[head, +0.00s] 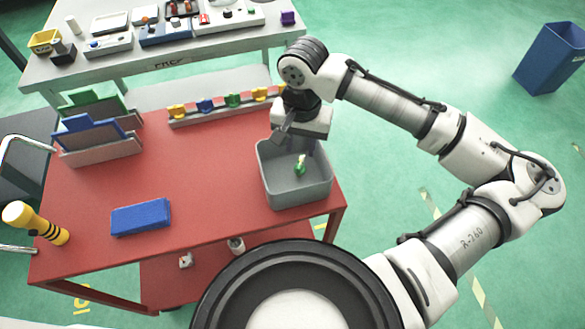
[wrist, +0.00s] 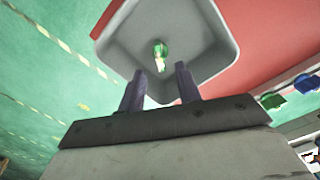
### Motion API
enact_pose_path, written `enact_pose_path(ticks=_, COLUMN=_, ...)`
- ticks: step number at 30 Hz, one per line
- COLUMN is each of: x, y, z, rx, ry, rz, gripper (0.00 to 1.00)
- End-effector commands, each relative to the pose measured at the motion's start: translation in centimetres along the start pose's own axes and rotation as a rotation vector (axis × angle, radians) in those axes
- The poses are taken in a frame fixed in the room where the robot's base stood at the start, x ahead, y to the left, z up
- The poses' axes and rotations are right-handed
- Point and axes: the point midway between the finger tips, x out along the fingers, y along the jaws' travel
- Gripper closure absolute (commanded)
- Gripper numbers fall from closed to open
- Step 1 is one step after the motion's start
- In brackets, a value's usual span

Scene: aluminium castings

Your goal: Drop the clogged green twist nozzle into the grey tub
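The green twist nozzle (head: 299,167), with a pale tip, shows inside the walls of the grey tub (head: 298,194) at the right end of the red table. In the wrist view, the nozzle (wrist: 160,50) appears beyond my fingertips, against the inside of the tub (wrist: 118,44). I cannot tell whether it touches the tub's floor. My gripper (wrist: 160,82) is open, with its two fingers apart and nothing between them. In the head view, my gripper (head: 298,143) hangs over the back part of the tub.
A rail (head: 222,107) with yellow, blue and green pieces runs along the table's back edge. A blue block (head: 141,217), a yellow torch (head: 36,222) and upright holders with blue and green plates (head: 95,140) stand to the left. A blue bin (head: 551,60) stands on the floor.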

Motion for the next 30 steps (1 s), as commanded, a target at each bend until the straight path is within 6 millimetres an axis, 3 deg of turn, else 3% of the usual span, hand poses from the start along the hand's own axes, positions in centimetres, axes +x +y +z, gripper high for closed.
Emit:
enact_pose_path(ticks=7, x=-0.1, y=0.0, z=0.0, rx=0.0, ry=0.0, rz=0.0, gripper=0.66)
enact_pose_path(ticks=11, x=-1.3, y=0.0, z=-0.1, rx=0.001, ry=0.003, rz=-0.001, gripper=0.66)
enact_pose_path(ticks=24, x=-10.7, y=0.0, z=-0.1, rx=0.0, ry=0.003, rz=0.0, gripper=0.66)
enact_pose_path(ticks=30, x=-13.2, y=0.0, z=0.0, rx=0.0, ry=0.001, rz=0.0, gripper=0.66)
